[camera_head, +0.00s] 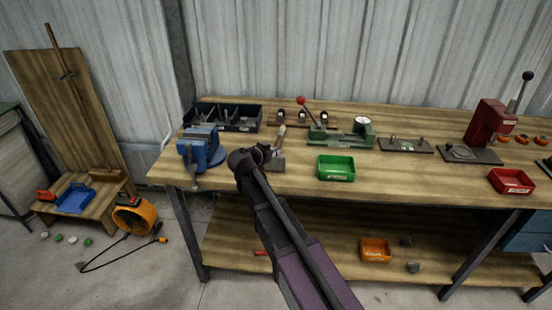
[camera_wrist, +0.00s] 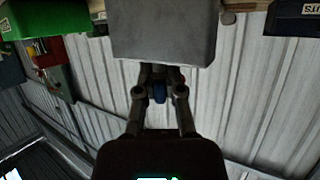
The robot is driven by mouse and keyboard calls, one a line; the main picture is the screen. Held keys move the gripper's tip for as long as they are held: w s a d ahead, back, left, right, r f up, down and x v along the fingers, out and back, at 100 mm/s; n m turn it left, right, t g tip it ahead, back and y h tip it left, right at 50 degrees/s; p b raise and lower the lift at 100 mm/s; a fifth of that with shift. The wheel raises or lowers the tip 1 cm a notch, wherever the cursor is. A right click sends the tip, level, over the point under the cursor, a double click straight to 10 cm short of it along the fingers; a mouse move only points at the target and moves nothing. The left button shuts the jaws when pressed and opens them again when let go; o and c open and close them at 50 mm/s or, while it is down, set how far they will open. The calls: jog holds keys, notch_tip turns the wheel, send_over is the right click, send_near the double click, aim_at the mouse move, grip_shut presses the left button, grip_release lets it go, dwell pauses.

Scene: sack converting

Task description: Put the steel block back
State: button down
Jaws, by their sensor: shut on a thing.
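The steel block (camera_wrist: 165,38) is a plain grey block that fills the top middle of the wrist view. My gripper (camera_wrist: 160,82) is shut on it, with a finger at each side of a narrow blue part below the block. In the head view my gripper (camera_head: 263,153) is over the front left of the workbench (camera_head: 240,184), just right of the blue vise. The grey block (camera_head: 277,163) shows there partly behind the gripper. I cannot tell whether it touches the bench top.
A blue vise (camera_head: 203,150) and black bin (camera_head: 240,124) stand left of my gripper. A green bin (camera_head: 336,170) and green lever press (camera_head: 345,139) stand to its right. Further right are a pinned plate (camera_head: 405,146), red press (camera_head: 488,127) and red bin (camera_head: 512,182).

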jog(key=shift+f, duration=0.35)
jog(key=c, duration=0.8)
grip_release()
jog(key=shift+o, duration=0.2)
jog(key=shift+r, duration=0.2)
jog(key=shift+s+a+r, duration=0.1)
jog(key=shift+s, duration=0.15)
jog(key=p+v, duration=0.4)
jog(key=v, duration=0.7)
jog(key=shift+s, duration=0.15)
jog(key=shift+a, duration=0.1)
